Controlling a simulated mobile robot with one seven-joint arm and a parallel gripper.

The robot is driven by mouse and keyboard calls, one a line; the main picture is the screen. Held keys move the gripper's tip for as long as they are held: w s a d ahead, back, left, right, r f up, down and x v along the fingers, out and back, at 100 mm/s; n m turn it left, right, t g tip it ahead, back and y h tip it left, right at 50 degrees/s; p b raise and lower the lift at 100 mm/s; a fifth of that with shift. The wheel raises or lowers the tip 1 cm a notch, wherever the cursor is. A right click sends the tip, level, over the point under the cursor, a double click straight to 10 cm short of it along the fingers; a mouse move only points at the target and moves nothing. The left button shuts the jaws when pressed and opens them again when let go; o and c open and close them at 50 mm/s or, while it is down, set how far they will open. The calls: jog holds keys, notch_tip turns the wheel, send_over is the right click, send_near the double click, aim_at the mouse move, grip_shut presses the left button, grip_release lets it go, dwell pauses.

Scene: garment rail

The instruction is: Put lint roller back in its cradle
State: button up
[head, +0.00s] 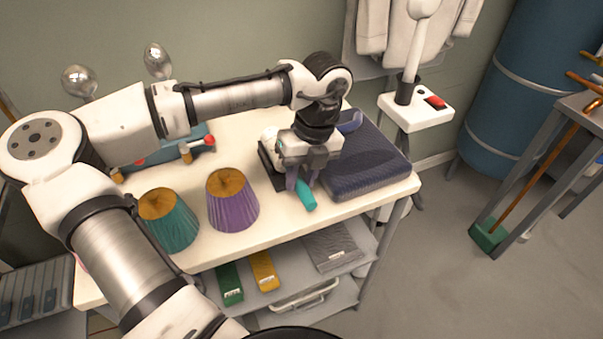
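The lint roller shows as a teal handle (307,196) pointing toward the front edge of the white table and a white roll (268,137) partly behind my gripper. Its middle is hidden by my gripper. A dark base (268,163), which looks like the cradle, lies on the table beside and partly under my gripper. My gripper (302,184) points down, with its fingers at the upper end of the teal handle. I cannot tell whether the fingers are closed on the handle, or whether the roller rests in the cradle.
Purple (232,201) and teal (168,221) thread cones stand to the left. A steamer stand (415,108) is behind on the right. The table's front edge (345,210) is near the handle.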

jog(key=shift+o, duration=1.1)
jog(key=shift+r, duration=0.1)
jog(key=shift+r, duration=0.5)
notch_tip(320, 180, up, 12)
jog(key=d, duration=0.2)
jog(key=shift+w, duration=0.45)
